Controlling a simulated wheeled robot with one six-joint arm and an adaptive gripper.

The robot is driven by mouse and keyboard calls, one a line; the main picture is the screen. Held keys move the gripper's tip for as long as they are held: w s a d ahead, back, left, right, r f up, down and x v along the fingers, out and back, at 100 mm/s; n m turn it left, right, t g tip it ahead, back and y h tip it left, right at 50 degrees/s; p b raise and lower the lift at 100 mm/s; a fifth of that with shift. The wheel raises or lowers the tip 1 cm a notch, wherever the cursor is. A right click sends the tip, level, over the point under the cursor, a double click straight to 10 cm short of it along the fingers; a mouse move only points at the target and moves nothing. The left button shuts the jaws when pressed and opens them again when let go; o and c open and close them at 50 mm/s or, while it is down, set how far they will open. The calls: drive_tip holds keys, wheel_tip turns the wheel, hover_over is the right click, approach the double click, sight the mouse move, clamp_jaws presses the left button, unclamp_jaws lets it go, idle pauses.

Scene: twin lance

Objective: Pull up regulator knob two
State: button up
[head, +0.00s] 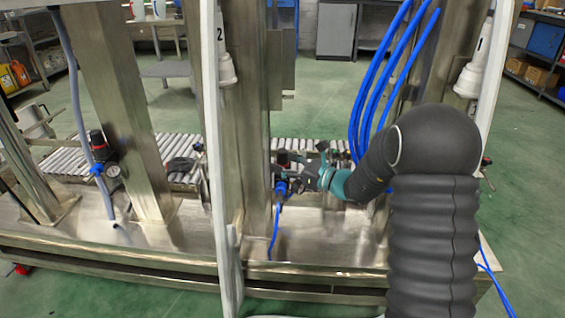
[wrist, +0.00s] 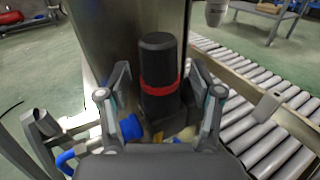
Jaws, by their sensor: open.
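A black regulator knob (wrist: 158,65) with a red ring stands upright in the middle of the wrist view. Its black regulator body and a blue fitting (wrist: 130,127) sit below it. My gripper (wrist: 160,90) is open, with one finger on each side of the knob and a visible gap at least on the left. In the head view my gripper (head: 297,170) is at the end of my arm, beside this regulator (head: 282,160) on the middle steel post. The regulator is partly hidden there. Another regulator with a black knob (head: 97,138) and a gauge stands at the left.
A steel post (head: 247,120) stands close behind the regulator. A white upright (head: 214,150) marked 2 is in front of it. A roller conveyor (head: 180,150) runs behind. Blue hoses (head: 365,105) hang near my arm. The steel base ledge (head: 330,235) lies below.

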drive_tip(key=shift+w+a, duration=0.2)
drive_tip(key=shift+a, duration=0.15)
drive_tip(key=shift+c, duration=0.2)
clamp_jaws()
drive_tip(key=shift+r, duration=0.65)
drive_tip(key=shift+o, duration=0.2)
unclamp_jaws()
drive_tip(key=shift+d, duration=0.1)
drive_tip(key=shift+s+d, duration=0.2)
drive_tip(key=shift+d, duration=0.15)
drive_tip(key=v, duration=1.1)
